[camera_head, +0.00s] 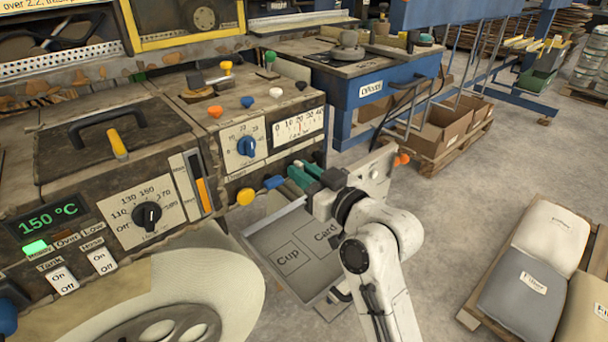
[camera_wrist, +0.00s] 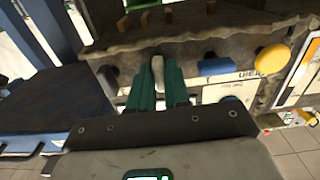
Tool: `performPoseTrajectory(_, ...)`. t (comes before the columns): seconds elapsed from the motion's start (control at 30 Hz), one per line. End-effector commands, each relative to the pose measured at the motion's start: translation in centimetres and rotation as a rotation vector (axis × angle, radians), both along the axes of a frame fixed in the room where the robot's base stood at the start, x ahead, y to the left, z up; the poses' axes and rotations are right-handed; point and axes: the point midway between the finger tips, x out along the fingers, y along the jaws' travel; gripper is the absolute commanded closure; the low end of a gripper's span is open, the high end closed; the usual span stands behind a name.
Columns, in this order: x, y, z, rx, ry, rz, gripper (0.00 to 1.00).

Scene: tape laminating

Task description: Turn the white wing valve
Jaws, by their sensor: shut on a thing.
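The white wing valve (camera_wrist: 158,68) shows in the wrist view at the front edge of the machine. It stands between the two green fingers of my gripper (camera_wrist: 156,80), which is shut on it. In the head view my gripper (camera_head: 303,178) reaches the machine's right front edge, and the white valve is hidden there behind the fingers. A blue wing valve (camera_wrist: 220,66) and a yellow wing valve (camera_wrist: 272,58) sit in a row to its right in the wrist view. In the head view the blue valve (camera_head: 274,182) and yellow valve (camera_head: 245,197) lie left of my gripper.
A tray marked Cup and Card (camera_head: 312,240) lies below my gripper. The machine top (camera_head: 235,105) carries several small coloured knobs. A blue-sided bench (camera_head: 372,88) stands behind. Filler sacks (camera_head: 522,290) lie on a pallet at right, with open floor between.

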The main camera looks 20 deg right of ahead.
Motion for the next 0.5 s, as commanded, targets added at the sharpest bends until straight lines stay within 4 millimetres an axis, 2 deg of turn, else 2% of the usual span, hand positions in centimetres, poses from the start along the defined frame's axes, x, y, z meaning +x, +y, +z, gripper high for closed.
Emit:
performPoseTrajectory(0.3,-0.02,-0.02,-0.3,-0.002,0.007,0.0,1.0)
performPoseTrajectory(0.33,-0.02,-0.02,-0.3,-0.002,0.007,0.0,0.81)
performPoseTrajectory(0.5,-0.01,-0.02,-0.2,-0.002,0.005,0.0,0.65)
